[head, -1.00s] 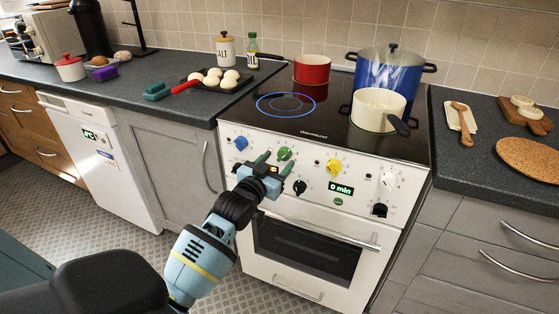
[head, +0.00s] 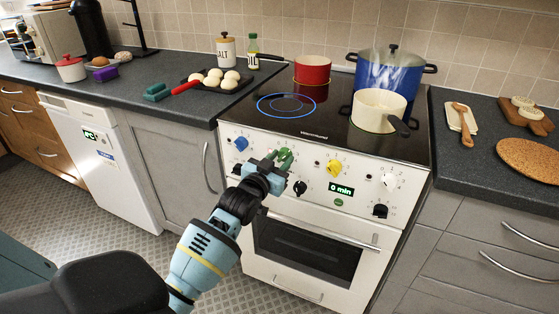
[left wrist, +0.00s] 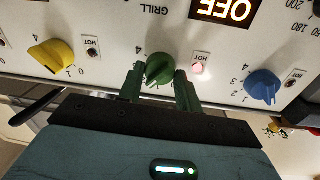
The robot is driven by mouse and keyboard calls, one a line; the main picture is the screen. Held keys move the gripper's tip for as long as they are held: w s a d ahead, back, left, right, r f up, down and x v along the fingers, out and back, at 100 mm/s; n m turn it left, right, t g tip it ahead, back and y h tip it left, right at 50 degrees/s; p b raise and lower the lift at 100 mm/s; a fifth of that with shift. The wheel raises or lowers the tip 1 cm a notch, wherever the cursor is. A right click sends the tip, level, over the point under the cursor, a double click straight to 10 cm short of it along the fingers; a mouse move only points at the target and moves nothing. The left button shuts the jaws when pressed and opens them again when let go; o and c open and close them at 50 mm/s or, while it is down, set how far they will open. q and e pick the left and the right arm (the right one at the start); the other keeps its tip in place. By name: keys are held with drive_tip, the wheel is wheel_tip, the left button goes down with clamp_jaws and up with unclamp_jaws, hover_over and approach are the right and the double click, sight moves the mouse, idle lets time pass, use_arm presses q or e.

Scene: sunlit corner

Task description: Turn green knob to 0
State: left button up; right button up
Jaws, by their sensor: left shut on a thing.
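The green knob (left wrist: 160,68) is on the white front panel (head: 232,128) of the stove, between the blue knob (head: 240,143) and the yellow knob (head: 333,167). My left gripper (head: 281,157) reaches the panel from the lower left and is shut on the green knob. In the left wrist view its two green fingers (left wrist: 160,80) stand on either side of the knob, and its scale is partly hidden. I cannot read the number it points to. My right gripper is not in view.
A HOT lamp (left wrist: 197,68) beside the green knob glows red. A ring (head: 286,105) on the hob is outlined in blue. Black knobs (head: 300,188) sit below. A cream pot (head: 378,110), red pot (head: 312,69) and blue pot (head: 388,72) stand on the hob.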

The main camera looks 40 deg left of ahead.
use_arm(q)
drive_tip(key=shift+n, duration=0.3)
drive_tip(key=shift+n+p, duration=0.8)
drive_tip(key=shift+n, duration=0.1)
drive_tip(key=n+p, duration=0.2)
drive_tip(key=n, duration=0.2)
drive_tip(key=shift+n, duration=0.3)
drive_tip(key=n+p, duration=0.1)
drive_tip(key=n, duration=0.2)
drive_tip(key=shift+d+f+n+y, duration=0.1)
drive_tip(key=shift+n+y, duration=0.3)
drive_tip(key=n, duration=0.5)
drive_tip(key=shift+f+n+t+y+p, duration=0.1)
drive_tip(key=shift+n+t+y+p, duration=0.2)
drive_tip(key=shift+n+p, duration=0.1)
drive_tip(key=o, duration=1)
